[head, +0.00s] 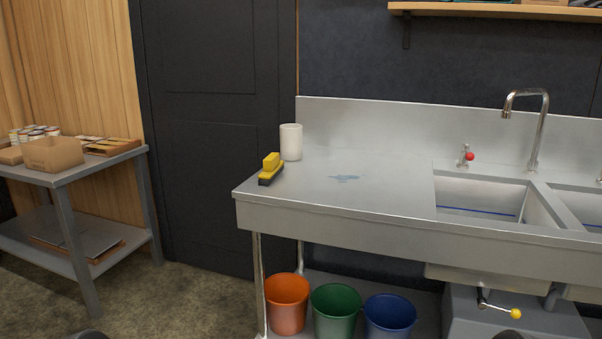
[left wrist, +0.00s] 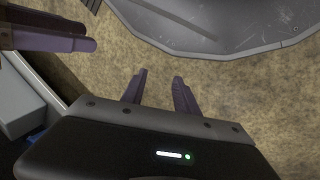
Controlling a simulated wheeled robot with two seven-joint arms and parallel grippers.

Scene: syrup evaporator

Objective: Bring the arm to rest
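In the left wrist view my left gripper (left wrist: 159,76) has its two purple fingers apart, with only floor showing between them. It is empty and points over the speckled brown floor (left wrist: 230,90). At the upper left of that view are dark purple fingers that look like my right gripper (left wrist: 85,37). They are seen from the side and partly cut off, so their opening is unclear. Neither gripper shows in the head view. Only small dark shapes, which I cannot identify, show at its bottom edge.
Orange (head: 287,305), green (head: 336,312) and blue (head: 389,317) buckets stand below. A side table (head: 75,172) stands left. Floor between is open.

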